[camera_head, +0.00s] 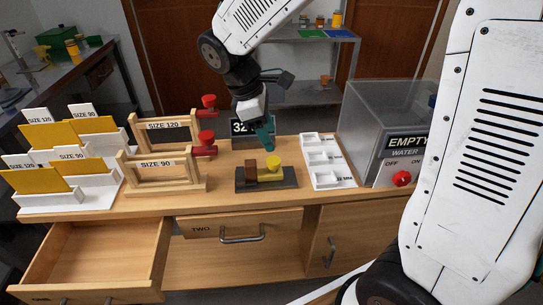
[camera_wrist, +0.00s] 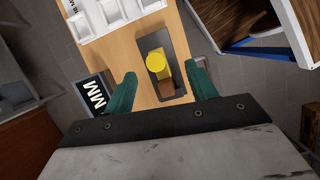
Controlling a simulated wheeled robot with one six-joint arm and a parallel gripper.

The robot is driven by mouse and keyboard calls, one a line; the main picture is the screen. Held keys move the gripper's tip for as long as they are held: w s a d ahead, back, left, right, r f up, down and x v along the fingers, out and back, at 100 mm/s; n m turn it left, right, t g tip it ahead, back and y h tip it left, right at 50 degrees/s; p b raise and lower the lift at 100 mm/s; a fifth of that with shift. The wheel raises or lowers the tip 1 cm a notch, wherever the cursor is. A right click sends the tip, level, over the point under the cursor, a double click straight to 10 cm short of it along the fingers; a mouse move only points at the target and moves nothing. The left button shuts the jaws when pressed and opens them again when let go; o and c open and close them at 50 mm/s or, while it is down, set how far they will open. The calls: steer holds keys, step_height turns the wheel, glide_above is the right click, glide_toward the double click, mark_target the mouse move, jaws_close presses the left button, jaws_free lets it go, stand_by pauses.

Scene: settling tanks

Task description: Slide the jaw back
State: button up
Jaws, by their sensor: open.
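A dark base (camera_head: 287,184) lies on the bench and bears a brown block (camera_head: 250,171) and a yellow jaw (camera_head: 268,178) with a round yellow knob (camera_head: 273,161) on top. In the wrist view the knob (camera_wrist: 155,62) and jaw (camera_wrist: 164,75) sit beside the brown block (camera_wrist: 167,90); I cannot tell whether a gap parts them. My gripper (camera_head: 264,146) is open and empty, above the base and close over the knob. In the wrist view its two teal fingers (camera_wrist: 160,72) stand apart, on either side of the knob and jaw.
A white tray (camera_head: 325,177) lies right of the base, then a clear tank (camera_head: 372,125) with a red knob (camera_head: 402,179). A dark display (camera_head: 239,127) stands behind. Wooden frames (camera_head: 163,180) with red knobs and card holders (camera_head: 50,203) stand left. The drawer (camera_head: 100,255) below hangs open.

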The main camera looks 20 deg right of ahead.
mark_target(273, 160)
steer(key=shift+n, duration=0.8)
steer(key=f, duration=0.3)
steer(key=w+d+f, duration=0.1)
steer(key=f, duration=0.5)
steer(key=shift+w+d+f, duration=0.15)
steer(key=shift+d+f, duration=0.05)
steer(key=shift+d, duration=0.1)
